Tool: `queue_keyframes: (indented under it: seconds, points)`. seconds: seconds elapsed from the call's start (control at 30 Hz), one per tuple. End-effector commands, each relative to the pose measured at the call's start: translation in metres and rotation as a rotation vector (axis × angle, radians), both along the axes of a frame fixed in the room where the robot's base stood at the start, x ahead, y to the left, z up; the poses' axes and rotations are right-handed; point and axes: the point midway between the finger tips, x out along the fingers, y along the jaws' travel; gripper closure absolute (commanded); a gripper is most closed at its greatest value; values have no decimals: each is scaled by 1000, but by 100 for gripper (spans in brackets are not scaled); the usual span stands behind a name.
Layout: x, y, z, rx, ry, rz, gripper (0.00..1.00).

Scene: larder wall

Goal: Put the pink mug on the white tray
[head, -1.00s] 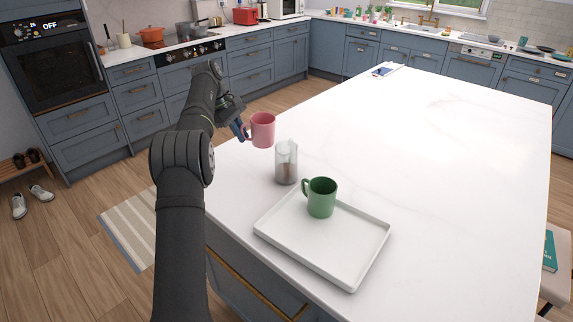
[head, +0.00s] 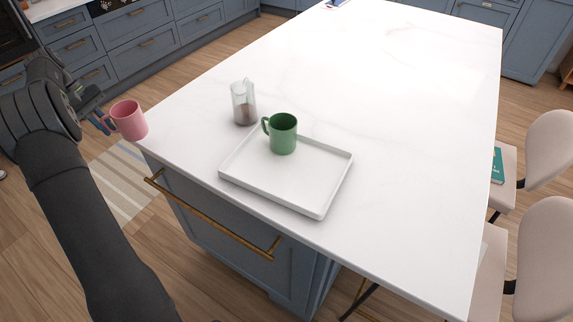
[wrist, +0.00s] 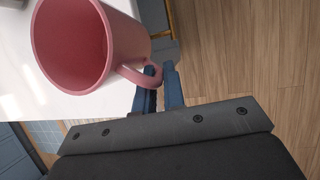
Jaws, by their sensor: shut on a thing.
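The pink mug (head: 130,120) is held by its handle in my gripper (head: 103,124), at the left corner of the white island top. In the wrist view the pink mug (wrist: 72,45) shows its open mouth, and the blue fingers of my gripper (wrist: 160,88) are shut on its handle. The white tray (head: 270,190) lies on the island to the right of the mug. A green mug (head: 283,134) stands on the tray near its back edge. The tray's front part is bare.
A clear glass jar (head: 243,103) with dark contents stands just behind the tray's back left corner, between the pink and green mugs. The island top (head: 390,110) is clear to the right. Chairs (head: 540,250) stand along its right side.

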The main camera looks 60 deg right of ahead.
Motion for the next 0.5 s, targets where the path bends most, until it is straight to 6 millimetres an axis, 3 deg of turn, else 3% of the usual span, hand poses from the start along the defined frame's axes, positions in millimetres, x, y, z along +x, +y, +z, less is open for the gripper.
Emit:
queue_keyframes:
  seconds: [0.03, 0.2, 0.33, 0.5]
  points:
    - [3, 28, -2, 0, 3, -9, 100]
    - [-1, 102, -13, 3, 7, -78, 100]
    - [-12, 141, -19, 5, 10, -131, 100]
    - [-33, 166, -22, 7, 14, -192, 100]
